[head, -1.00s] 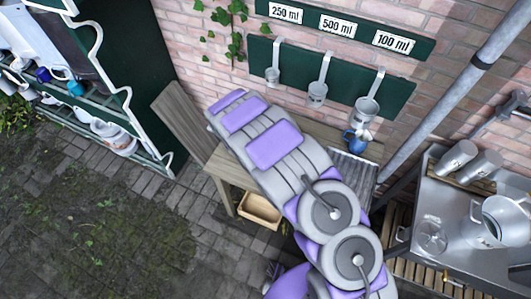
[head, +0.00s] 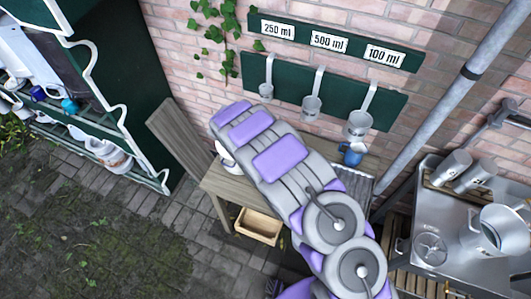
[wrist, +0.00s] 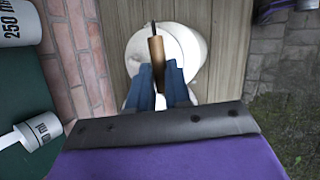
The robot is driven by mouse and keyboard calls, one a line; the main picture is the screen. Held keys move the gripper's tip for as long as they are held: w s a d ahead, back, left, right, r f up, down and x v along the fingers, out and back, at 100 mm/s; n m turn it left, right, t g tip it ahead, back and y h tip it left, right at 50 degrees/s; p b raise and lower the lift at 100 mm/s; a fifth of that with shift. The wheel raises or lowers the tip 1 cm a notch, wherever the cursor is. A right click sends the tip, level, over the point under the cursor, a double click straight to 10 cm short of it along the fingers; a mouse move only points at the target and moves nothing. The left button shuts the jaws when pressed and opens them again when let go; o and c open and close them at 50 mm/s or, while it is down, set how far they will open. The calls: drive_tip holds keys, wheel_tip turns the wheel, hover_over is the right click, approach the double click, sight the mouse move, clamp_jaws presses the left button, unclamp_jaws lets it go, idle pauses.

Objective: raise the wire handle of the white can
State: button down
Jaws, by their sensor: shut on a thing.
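The white can (wrist: 190,50) stands on the wooden table and is seen from above in the wrist view. Its wire handle has a brown wooden grip (wrist: 157,55), which lies across the can's top in that view. My gripper (wrist: 163,75) has its blue fingers closed about the near end of this grip. In the head view a part of the white can (head: 226,156) shows at the left side of my arm. My arm hides the rest of it and the fingers there.
The wooden table (head: 225,186) stands against the brick wall. A blue jug (head: 352,155) is to the right of my arm. Measuring ladles (head: 312,105) hang on a green board. A wooden box (head: 258,226) is below the table. A metal sink unit (head: 460,225) is at right.

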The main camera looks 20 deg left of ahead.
idle(0.6)
drive_tip(key=c, duration=1.1)
unclamp_jaws()
drive_tip(key=shift+o, duration=0.2)
drive_tip(key=a+r+p, duration=0.3)
drive_tip(key=r, duration=0.6)
drive_tip(key=a+r+p, duration=0.2)
drive_tip(key=a+r, duration=0.2)
drive_tip(key=r, duration=0.5)
drive_tip(key=shift+a+r+p, duration=0.2)
drive_tip(key=shift+r+p, duration=0.15)
drive_tip(key=shift+p, duration=0.05)
idle(0.5)
drive_tip(key=b+v, duration=0.3)
drive_tip(key=v, duration=1.4)
drive_tip(key=shift+w, duration=0.15)
